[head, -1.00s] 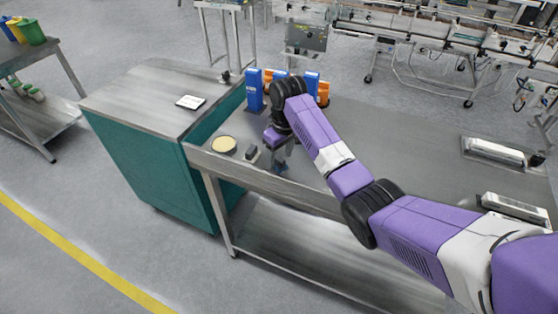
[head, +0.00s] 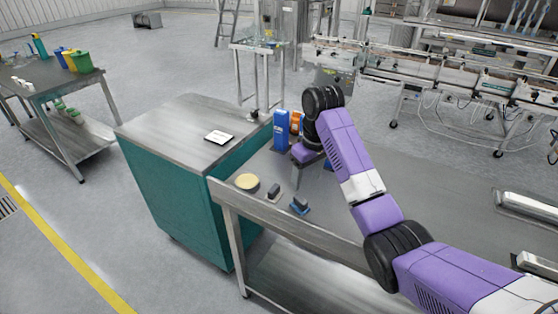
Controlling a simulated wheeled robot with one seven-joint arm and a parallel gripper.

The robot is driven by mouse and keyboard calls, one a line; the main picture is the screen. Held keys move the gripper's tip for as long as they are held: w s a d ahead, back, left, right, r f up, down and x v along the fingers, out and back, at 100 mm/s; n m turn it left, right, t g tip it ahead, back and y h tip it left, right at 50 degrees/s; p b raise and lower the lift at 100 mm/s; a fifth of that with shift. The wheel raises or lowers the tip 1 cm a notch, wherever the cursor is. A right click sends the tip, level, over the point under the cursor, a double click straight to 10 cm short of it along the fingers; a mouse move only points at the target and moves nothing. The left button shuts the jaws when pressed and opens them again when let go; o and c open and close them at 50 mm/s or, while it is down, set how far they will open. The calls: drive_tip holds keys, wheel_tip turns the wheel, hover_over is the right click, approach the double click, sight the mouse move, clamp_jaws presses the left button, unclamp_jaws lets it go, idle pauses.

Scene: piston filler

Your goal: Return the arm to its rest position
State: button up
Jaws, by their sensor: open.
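My purple arm reaches in from the lower right of the head view over the steel table (head: 415,195).
A round tan disc (head: 247,181) and a small dark block (head: 274,192) lie near the table's left end. A blue box (head: 281,131) and orange containers (head: 296,123) stand at the back. A teal cabinet (head: 178,200) adjoins on the left. A conveyor line (head: 440,72) stands behind.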

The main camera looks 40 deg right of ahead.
drive_tip(key=w+r+m+t+h, duration=0.1)
drive_tip(key=w+r+t, duration=0.1)
drive_tip(key=w+t, duration=0.25)
drive_tip(key=w+r+t+h, duration=0.1)
drive_tip(key=w+r+t, duration=0.2)
drive_tip(key=w, duration=0.3)
drive_tip(key=s+a+f+t, duration=0.1)
drive_tip(key=s+a+t, duration=0.1)
drive_tip(key=a, duration=0.1)
drive_tip(key=s+a+f+m+t, duration=0.1)
drive_tip(key=s+a+t, duration=0.1)
drive_tip(key=s+a, duration=0.1)
drive_tip(key=s+a+f+t+h, duration=0.1)
drive_tip(key=s+a+t, duration=0.1)
drive_tip(key=a, duration=0.2)
drive_tip(key=shift+s+a+f, duration=0.1)
drive_tip(key=shift+s+a, duration=0.15)
drive_tip(key=shift+s, duration=0.1)
drive_tip(key=s+a+n+y, duration=0.1)
drive_tip(key=s+a, duration=0.4)
drive_tip(key=s, duration=0.9)
drive_tip(key=s+a+y, duration=0.1)
drive_tip(key=s+a, duration=0.4)
drive_tip(key=s, duration=0.9)
drive_tip(key=s+a+n+y, duration=0.1)
drive_tip(key=s+a, duration=0.4)
drive_tip(key=s, duration=0.9)
drive_tip(key=shift+a+f+n, duration=0.2)
drive_tip(key=shift+a+n, duration=0.05)
drive_tip(key=shift+n, duration=0.05)
